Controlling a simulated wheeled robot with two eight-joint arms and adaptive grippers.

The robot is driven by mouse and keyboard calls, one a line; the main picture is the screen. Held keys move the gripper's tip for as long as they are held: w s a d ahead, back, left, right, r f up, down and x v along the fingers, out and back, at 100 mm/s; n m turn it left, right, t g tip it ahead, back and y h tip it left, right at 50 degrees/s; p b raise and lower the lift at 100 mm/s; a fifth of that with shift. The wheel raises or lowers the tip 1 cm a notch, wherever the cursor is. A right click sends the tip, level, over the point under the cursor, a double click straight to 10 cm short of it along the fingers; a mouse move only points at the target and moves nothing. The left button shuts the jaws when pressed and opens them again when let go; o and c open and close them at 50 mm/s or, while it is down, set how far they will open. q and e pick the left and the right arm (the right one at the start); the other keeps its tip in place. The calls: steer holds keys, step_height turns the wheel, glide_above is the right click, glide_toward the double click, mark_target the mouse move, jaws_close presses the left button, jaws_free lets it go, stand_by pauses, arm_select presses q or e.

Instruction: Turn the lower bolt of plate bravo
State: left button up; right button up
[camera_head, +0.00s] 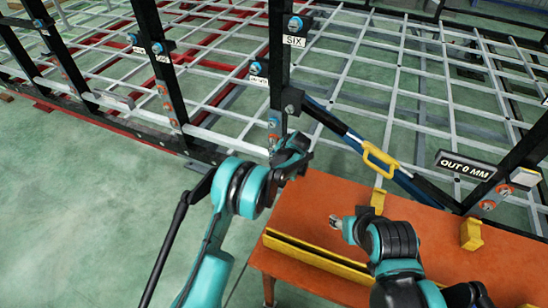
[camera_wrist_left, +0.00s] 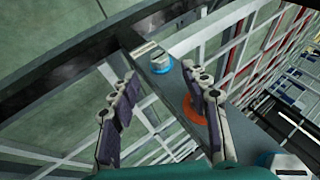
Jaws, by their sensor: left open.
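In the left wrist view a grey plate (camera_wrist_left: 240,135) runs diagonally on the frame. It carries a bolt with a blue base (camera_wrist_left: 160,63), an orange ring (camera_wrist_left: 195,109) and a second blue-based bolt (camera_wrist_left: 284,165) at the lower right. No readable name shows on it, so I cannot tell whether it is bravo. My left gripper (camera_wrist_left: 165,80) is open, its fingers apart with the first bolt showing beyond their tips; contact is not visible. In the head view my left gripper (camera_head: 294,152) is beside the foot of the SIX post (camera_head: 280,70). My right gripper (camera_head: 336,221) is over the orange table.
The orange table (camera_head: 330,195) bears a yellow bar (camera_head: 315,256) and yellow blocks (camera_head: 471,234). A dark blue diagonal beam with a yellow handle (camera_head: 380,160) lies right of my left gripper. A sign reads OUT 0 MM (camera_head: 466,165). Green floor is clear at left.

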arm_select(q)
steer(key=b+x, duration=0.2)
steer(key=x, duration=0.4)
steer(key=shift+w+f, duration=0.2)
steer(key=shift+f, duration=0.1)
steer(key=shift+c, duration=0.4)
steer(key=shift+a, duration=0.1)
jaws_close()
